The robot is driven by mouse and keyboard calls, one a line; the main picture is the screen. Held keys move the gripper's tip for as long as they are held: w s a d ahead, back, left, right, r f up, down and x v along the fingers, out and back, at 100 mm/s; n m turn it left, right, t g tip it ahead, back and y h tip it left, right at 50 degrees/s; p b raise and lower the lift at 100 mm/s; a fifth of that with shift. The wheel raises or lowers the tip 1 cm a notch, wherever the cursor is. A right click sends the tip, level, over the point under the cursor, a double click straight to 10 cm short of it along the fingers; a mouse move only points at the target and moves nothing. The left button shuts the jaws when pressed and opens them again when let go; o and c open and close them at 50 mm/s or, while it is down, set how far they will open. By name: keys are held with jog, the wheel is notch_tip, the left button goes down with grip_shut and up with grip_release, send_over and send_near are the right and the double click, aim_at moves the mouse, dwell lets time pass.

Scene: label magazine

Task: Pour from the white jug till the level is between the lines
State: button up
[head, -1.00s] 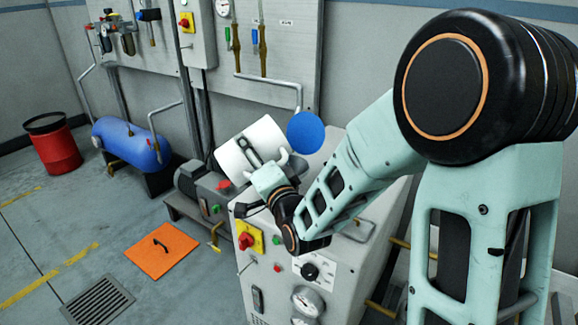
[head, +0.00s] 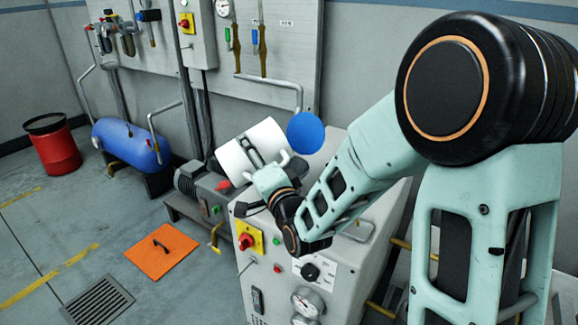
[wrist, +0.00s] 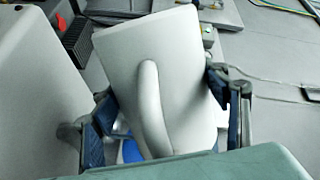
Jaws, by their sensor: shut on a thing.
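The white jug (head: 236,160) is held tilted above the grey machine cabinet in the head view. It fills the middle of the wrist view (wrist: 190,75), with its curved handle toward the camera. My gripper (head: 266,170) is shut on the jug; in the wrist view its dark blue-padded fingers (wrist: 165,118) lie on either side of the jug body. A round blue thing (head: 305,132) is right beside the jug; I cannot tell whether they touch. The jug's mouth, any liquid stream, and the level lines cannot be made out.
The grey cabinet (head: 270,300) with knobs and gauges stands below my arm. A motor unit (head: 190,180) is behind it to the left. A wall panel (head: 290,60) carries tubes and a bent pipe. An orange floor plate (head: 161,252) lies on open floor at left.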

jog(key=shift+r, duration=0.2)
jog(key=shift+a+r+n+p, duration=0.2)
jog(key=shift+r+n+p, duration=0.1)
jog(key=shift+n, duration=0.6)
jog(key=shift+s+n, duration=0.1)
jog(key=shift+n, duration=0.7)
jog(key=shift+d+f+n, duration=0.15)
jog(key=shift+f+n, duration=0.05)
jog(key=shift+n, duration=0.5)
